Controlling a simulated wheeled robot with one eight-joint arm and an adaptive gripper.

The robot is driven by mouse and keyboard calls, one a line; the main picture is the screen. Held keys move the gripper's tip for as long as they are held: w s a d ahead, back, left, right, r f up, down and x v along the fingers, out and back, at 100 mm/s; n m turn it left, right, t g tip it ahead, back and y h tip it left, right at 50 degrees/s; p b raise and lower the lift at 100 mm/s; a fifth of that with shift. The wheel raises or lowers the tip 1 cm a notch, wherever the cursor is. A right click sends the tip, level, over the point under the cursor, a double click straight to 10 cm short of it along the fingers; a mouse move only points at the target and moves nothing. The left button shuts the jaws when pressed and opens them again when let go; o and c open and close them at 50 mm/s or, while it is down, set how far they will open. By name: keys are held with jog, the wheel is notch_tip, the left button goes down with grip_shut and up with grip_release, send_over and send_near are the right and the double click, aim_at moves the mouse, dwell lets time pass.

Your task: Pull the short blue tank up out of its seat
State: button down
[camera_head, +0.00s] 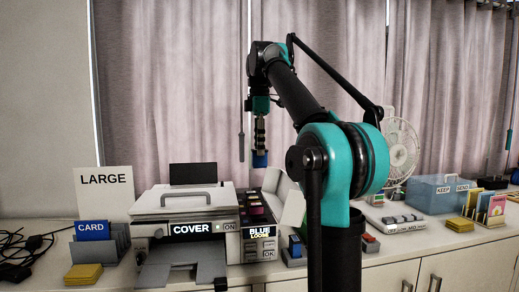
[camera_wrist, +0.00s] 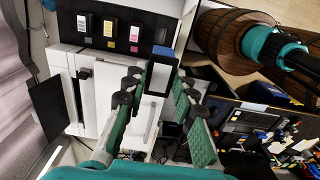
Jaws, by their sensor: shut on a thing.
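My gripper (camera_head: 259,136) hangs pointing down above the right part of the printer (camera_head: 185,205). It is shut on the blue tank (camera_head: 260,159), whose blue end shows below the fingers. In the wrist view the tank (camera_wrist: 161,76) is a dark block with a blue end and a pale label, between the two green-padded fingers (camera_wrist: 160,95). The tank appears raised clear of the printer. The tank bay (camera_wrist: 95,42) holds black, yellow and magenta labelled tanks in a row. The printer's small display (camera_head: 260,234) reads "BLUE LOOSE".
The printer's cover (camera_head: 185,198) has a handle and a COVER label. Another blue item (camera_head: 295,245) stands in a holder right of the printer. A CARD rack (camera_head: 92,238) stands left, a fan (camera_head: 400,150) and clear blue box (camera_head: 437,196) right. Air around my gripper is free.

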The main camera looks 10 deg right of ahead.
jog(key=shift+r, duration=2)
jog(key=shift+r, duration=2)
jog(key=shift+d, duration=0.1)
